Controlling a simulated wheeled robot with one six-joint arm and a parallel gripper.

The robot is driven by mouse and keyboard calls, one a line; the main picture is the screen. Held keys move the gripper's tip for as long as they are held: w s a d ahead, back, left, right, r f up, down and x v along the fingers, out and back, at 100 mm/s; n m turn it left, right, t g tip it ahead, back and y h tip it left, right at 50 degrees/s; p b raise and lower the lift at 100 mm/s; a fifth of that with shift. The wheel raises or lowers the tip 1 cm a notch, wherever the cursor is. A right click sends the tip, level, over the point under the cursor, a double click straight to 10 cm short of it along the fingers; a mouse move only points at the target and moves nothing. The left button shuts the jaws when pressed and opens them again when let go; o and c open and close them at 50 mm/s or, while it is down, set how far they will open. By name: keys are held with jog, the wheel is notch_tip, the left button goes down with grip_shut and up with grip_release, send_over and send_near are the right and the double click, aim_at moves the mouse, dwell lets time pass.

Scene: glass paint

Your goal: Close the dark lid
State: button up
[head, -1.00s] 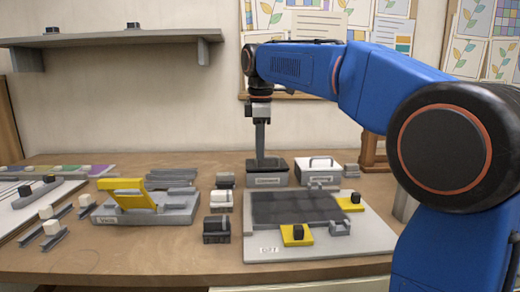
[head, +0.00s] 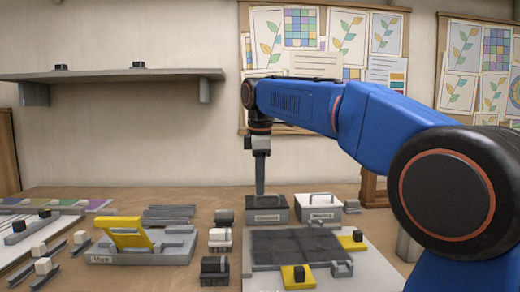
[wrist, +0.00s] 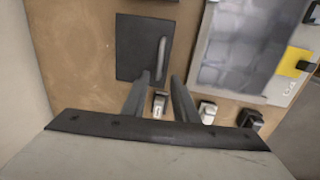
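The dark lid (wrist: 137,45) shows in the wrist view as a flat dark square with a pale grey bar handle (wrist: 161,58). In the head view the dark top (head: 275,201) is on a small grey labelled box (head: 268,215), partly behind my gripper. My gripper (head: 260,192) points down over that box. In the wrist view its fingers (wrist: 161,77) are spread, with the handle just beyond the tips and in line with the gap. Nothing is visibly held. Whether the lid sits fully down is hard to tell.
A second box (head: 318,208) with a pale handled lid stands right beside it. A grey board (head: 350,270) with dark panes and yellow clamps lies in front. A yellow-handled vice (head: 125,235) is at the left, with small blocks between. A shelf (head: 110,75) is above.

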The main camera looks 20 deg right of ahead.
notch_tip(320, 180, up, 15)
jog(key=s, duration=0.2)
jog(key=shift+a, duration=0.25)
jog(key=shift+s, duration=0.2)
